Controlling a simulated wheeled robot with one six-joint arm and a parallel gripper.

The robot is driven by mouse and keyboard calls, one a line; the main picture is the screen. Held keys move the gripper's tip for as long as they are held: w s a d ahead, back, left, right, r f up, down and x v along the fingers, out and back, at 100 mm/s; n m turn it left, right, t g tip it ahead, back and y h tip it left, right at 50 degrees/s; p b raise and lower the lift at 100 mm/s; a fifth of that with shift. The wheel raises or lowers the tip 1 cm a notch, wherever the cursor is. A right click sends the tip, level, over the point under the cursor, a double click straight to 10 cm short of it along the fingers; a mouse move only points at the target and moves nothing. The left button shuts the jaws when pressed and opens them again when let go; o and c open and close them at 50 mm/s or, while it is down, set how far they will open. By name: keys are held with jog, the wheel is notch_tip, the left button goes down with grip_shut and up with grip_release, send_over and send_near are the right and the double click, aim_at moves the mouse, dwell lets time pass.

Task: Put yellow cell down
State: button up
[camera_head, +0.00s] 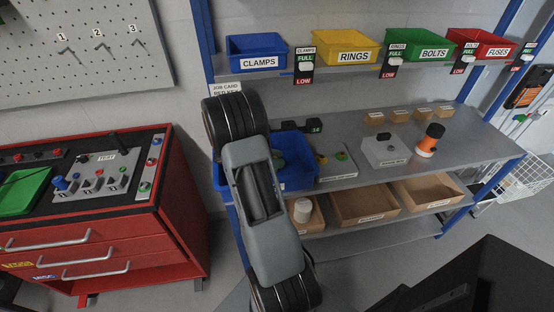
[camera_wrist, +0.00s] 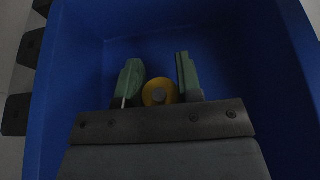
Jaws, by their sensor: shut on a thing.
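The yellow cell (camera_wrist: 158,92) shows end-on in the wrist view, round with a grey centre, between the two green fingers of my gripper (camera_wrist: 160,78). My gripper is shut on it. Both are inside or over the blue bin (camera_wrist: 215,30), whose walls and floor fill the wrist view. In the head view the blue bin (camera_head: 298,178) stands on the grey bench, and my arm covers much of it. The cell is not visible there. I cannot tell whether the cell touches the bin floor.
A flat plate with small coloured parts (camera_head: 338,160) lies right of the bin. Further right are a grey box (camera_head: 385,150) and an orange and black cylinder (camera_head: 431,140). Labelled bins line the shelf above. A red tool cabinet (camera_head: 110,235) stands at left.

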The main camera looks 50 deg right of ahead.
jog(key=shift+f, duration=0.15)
jog(key=o, duration=1)
jog(key=shift+c, duration=0.2)
